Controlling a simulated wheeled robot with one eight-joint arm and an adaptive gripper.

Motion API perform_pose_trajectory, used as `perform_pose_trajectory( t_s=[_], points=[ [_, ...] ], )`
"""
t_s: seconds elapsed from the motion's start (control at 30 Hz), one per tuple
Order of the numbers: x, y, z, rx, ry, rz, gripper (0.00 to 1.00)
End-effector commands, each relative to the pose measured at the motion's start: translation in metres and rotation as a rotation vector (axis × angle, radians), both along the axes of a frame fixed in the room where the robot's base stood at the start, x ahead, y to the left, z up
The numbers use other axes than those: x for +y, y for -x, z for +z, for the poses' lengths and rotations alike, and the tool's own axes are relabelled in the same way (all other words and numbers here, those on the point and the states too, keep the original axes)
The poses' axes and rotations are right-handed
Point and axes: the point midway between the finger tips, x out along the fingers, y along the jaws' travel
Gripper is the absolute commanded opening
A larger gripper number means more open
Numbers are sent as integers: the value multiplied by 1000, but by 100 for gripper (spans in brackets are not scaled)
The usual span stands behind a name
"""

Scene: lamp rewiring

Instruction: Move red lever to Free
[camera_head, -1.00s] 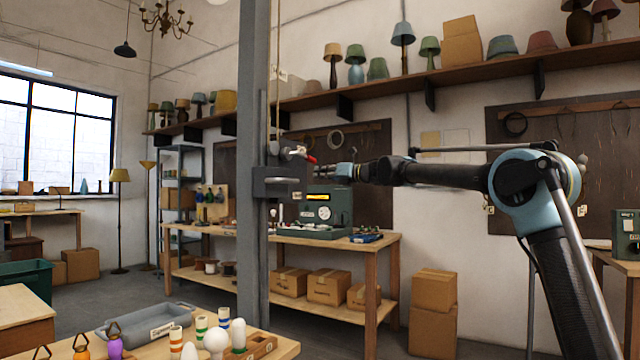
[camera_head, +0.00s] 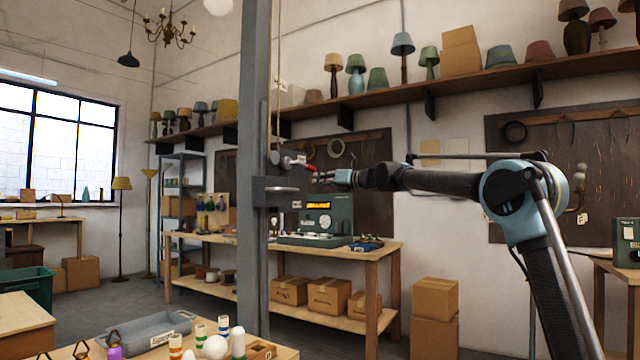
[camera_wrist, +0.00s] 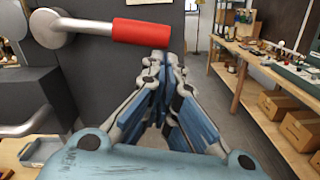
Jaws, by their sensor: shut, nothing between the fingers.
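The red lever (camera_wrist: 142,32) shows large in the wrist view. It is a red grip on a grey metal arm that runs left to a round pivot (camera_wrist: 50,28) on a dark plate. The grip points right, nearly level. In the head view the red lever (camera_head: 309,168) is small, on the grey post. My gripper (camera_wrist: 158,55) is shut and empty. Its tips appear just below the outer end of the red grip; I cannot tell whether they touch. In the head view my gripper (camera_head: 320,178) is right of the post, close to the lever. No "Free" marking is readable.
A grey bracket (camera_head: 282,190) sticks out below the lever, and the grey post (camera_head: 252,230) stands beside my gripper. A workbench (camera_head: 375,258) with a green device (camera_head: 326,218) stands behind. Lamp parts and a grey tray (camera_head: 150,332) lie on the front table.

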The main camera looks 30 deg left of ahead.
Motion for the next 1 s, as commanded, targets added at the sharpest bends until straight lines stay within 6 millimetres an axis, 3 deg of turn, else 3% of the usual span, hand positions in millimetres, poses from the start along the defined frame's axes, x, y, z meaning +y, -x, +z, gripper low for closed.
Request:
perform_pose_trajectory(
  t_s=[0.3,0.7,1.0],
  points=[
    [-14,3,-38,1,0,-3,0],
    [-85,11,-40,0,1,-3,0],
    [-107,14,-41,1,0,-2,0]
  ],
)
